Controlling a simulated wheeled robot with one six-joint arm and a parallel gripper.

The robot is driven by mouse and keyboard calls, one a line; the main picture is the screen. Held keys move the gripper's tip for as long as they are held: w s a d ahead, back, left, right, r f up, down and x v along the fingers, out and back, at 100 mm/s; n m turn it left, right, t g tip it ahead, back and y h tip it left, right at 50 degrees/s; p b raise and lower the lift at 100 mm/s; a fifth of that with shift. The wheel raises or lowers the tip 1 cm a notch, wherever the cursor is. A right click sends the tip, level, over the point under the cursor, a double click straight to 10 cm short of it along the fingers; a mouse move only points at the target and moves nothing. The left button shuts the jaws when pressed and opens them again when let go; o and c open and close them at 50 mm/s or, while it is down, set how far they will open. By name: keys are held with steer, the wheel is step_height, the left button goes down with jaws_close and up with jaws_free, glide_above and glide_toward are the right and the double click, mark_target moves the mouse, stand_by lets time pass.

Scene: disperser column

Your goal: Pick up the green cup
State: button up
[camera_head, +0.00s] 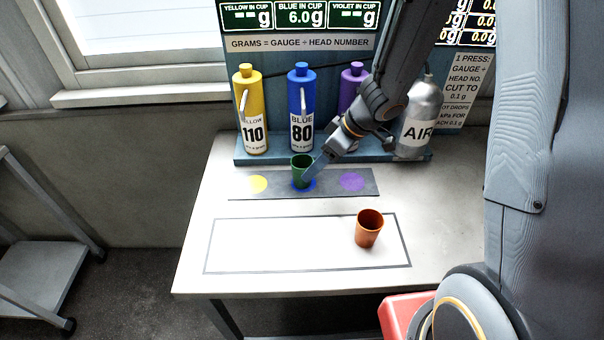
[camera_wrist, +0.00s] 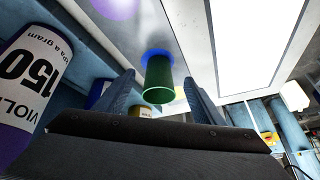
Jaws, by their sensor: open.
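The green cup (camera_head: 301,172) stands upright on the blue spot of the grey strip (camera_head: 328,184), in front of the blue bottle labelled 80. It also shows in the wrist view (camera_wrist: 159,80), in the gap between my two fingers. My gripper (camera_head: 312,172) is open and reaches down to the cup from the right. In the wrist view my gripper (camera_wrist: 162,92) has one finger on either side of the cup. I cannot tell whether either finger touches it.
An orange cup (camera_head: 368,229) stands inside the outlined rectangle (camera_head: 270,250). A yellow bottle (camera_head: 250,112), a blue bottle (camera_head: 300,108), a purple bottle (camera_head: 350,90) and an AIR cylinder (camera_head: 416,122) stand behind the strip. The table's left front is clear.

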mark_target(296, 171)
steer(key=shift+w+a+r+n, duration=0.4)
steer(key=shift+w+a+n, duration=0.4)
steer(key=shift+n, duration=0.1)
steer(key=shift+w+a, duration=0.1)
steer(key=shift+a+x, duration=0.2)
steer(key=shift+x, duration=1.7)
steer(key=shift+a+x, duration=0.2)
steer(key=shift+x, duration=1.75)
steer(key=shift+r, duration=0.15)
steer(key=c, duration=1.1)
steer(key=shift+c, duration=0.2)
